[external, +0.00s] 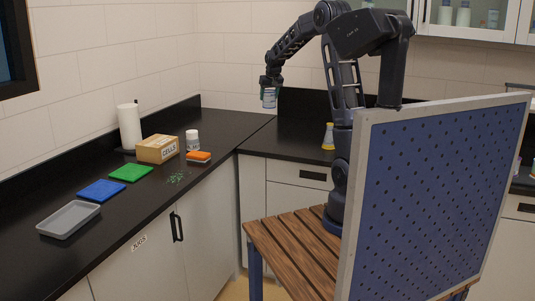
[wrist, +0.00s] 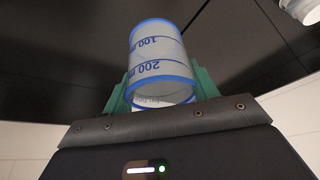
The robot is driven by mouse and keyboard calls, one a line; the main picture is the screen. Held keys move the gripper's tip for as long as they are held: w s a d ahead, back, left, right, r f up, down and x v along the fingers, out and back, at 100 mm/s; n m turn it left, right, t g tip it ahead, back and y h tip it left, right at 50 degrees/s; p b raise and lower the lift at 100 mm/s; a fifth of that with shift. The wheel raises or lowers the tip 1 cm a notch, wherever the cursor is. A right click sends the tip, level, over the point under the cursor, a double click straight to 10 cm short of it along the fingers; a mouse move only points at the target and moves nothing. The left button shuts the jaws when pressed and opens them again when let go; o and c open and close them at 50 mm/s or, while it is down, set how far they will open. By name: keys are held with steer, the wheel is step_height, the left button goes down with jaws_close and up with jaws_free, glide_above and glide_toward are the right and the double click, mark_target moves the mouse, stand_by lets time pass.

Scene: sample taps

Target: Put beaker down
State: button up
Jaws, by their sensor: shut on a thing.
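The clear beaker (external: 269,98) is in my gripper (external: 271,81), held in the air above the black counter near the corner in the external view. In the wrist view the beaker (wrist: 158,52) has blue rims and blue 100 and 200 ml marks. It sits between the green fingers of my gripper (wrist: 161,88), which are shut on it. The beaker looks empty. A blue mat (external: 102,190) and a green mat (external: 131,173) lie on the left counter (external: 120,220), both bare.
A grey tray (external: 68,220), a cardboard box (external: 157,149), a paper roll (external: 130,127), a white jar (external: 192,140), an orange-topped item (external: 198,156) and green bits (external: 177,178) are on the left counter. A yellow flask (external: 328,136) stands on the back counter. A blue pegboard (external: 435,200) stands at right.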

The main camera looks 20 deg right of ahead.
steer(key=s+a+n+y, duration=0.1)
steer(key=s+a+n, duration=0.15)
steer(key=a, duration=1.55)
steer(key=s+a+n+y, duration=0.1)
steer(key=s+a+n, duration=0.15)
steer(key=a, duration=1.45)
steer(key=s+a+n+g+y, duration=0.1)
steer(key=s+a+n, duration=0.2)
steer(key=s+a, duration=1)
steer(key=s+a+n+g+y, duration=0.1)
steer(key=s+a+n, duration=0.1)
steer(key=s+a, duration=1.1)
steer(key=shift+t, duration=0.3)
steer(key=d+x, duration=0.1)
steer(key=x, duration=0.6)
steer(key=f+x, duration=0.1)
steer(key=x, duration=0.6)
steer(key=s+d+x, duration=0.1)
steer(key=x, duration=0.6)
steer(key=shift+d+f, duration=0.1)
steer(key=shift+d, duration=0.3)
steer(key=shift+f, duration=0.1)
steer(key=o, duration=0.9)
steer(key=shift+o, duration=0.2)
